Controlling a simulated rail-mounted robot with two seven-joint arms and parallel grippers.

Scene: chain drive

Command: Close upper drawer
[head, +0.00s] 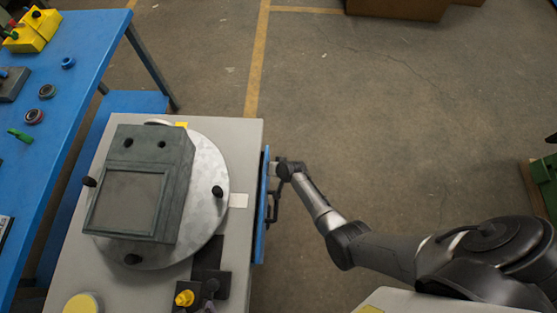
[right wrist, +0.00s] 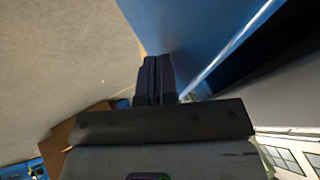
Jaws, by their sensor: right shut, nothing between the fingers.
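The upper drawer's blue front (head: 262,215) stands out a little from the right side of the grey cabinet (head: 243,150), with a dark handle (head: 276,205) on its outer face. In the right wrist view, the blue front (right wrist: 190,35) fills the upper middle, with a dark gap between it and the grey cabinet body (right wrist: 290,100). My right gripper (head: 280,170) is at the outer side of the front, near the far end of the handle. Its fingers (right wrist: 153,80) are shut and empty, close against the blue face; contact is unclear. My left gripper is out of view.
On the cabinet top are a round metal plate (head: 212,165) with a dark green box-shaped part (head: 150,185), and a yellow knob (head: 184,298). A blue workbench (head: 75,90) stands at the left. The floor (head: 350,100) right of the drawer is clear.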

